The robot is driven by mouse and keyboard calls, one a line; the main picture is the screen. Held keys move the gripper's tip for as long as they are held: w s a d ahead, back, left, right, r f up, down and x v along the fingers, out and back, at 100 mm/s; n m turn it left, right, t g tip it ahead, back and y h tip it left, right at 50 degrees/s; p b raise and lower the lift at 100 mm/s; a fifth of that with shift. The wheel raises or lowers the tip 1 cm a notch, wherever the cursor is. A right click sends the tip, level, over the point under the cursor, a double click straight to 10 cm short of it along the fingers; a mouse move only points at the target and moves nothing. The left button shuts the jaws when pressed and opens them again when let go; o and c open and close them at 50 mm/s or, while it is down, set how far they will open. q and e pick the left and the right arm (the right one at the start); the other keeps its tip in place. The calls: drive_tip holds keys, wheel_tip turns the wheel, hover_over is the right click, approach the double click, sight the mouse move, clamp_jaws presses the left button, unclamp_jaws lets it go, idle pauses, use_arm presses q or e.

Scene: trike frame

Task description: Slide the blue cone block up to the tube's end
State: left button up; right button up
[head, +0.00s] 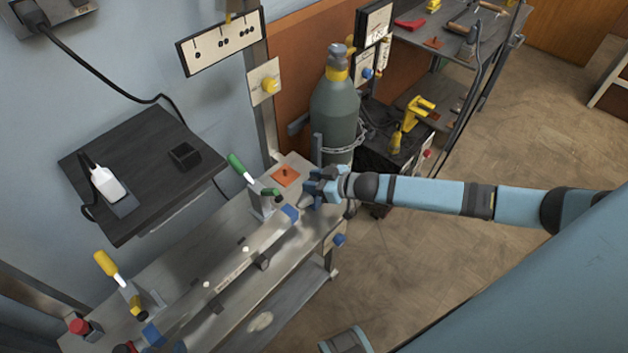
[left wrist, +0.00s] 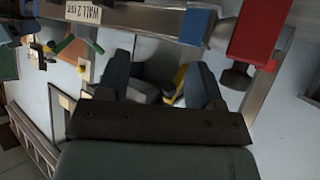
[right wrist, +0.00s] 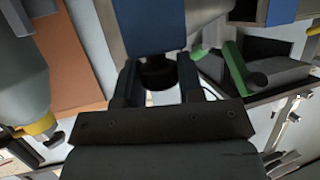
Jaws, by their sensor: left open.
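The grey tube (head: 238,262) lies along the steel bench, with a blue piece (head: 290,213) at its far end and a blue block (head: 152,333) near its other end. My right gripper (head: 312,194) is at the far end, beside that blue piece. In the right wrist view, its fingers (right wrist: 158,85) are close around a dark knob under the shadowed blue cone block (right wrist: 150,25); the exact contact is partly hidden. My left gripper (left wrist: 160,85) is open in the left wrist view, below a blue block (left wrist: 195,25) and a red block (left wrist: 265,35). It is not clear in the head view.
A green-handled clamp (head: 240,168) and a yellow-handled clamp (head: 107,265) stand along the wall side of the bench. A gas cylinder (head: 335,110) stands behind my right gripper. A dark shelf (head: 140,165) juts from the wall.

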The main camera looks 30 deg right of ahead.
sight(305, 198)
clamp_jaws()
drive_tip(key=a+p, duration=0.1)
drive_tip(key=s+a, duration=0.1)
drive_tip(key=a, duration=0.1)
drive_tip(key=shift+s+a+p, duration=0.15)
drive_tip(key=shift+a+p, duration=0.1)
drive_tip(key=shift+p, duration=0.15)
use_arm(q)
drive_tip(key=shift+a+r, duration=0.15)
drive_tip(key=shift+r, duration=0.05)
use_arm(e)
drive_tip(key=o, duration=0.8)
unclamp_jaws()
use_arm(q)
drive_tip(key=shift+s+r+p, duration=0.1)
drive_tip(key=shift+r+p, duration=0.25)
drive_tip(key=shift+p, duration=0.2)
use_arm(e)
drive_tip(key=v, duration=1.3)
drive_tip(key=shift+s+d, duration=0.25)
drive_tip(key=shift+d, duration=0.05)
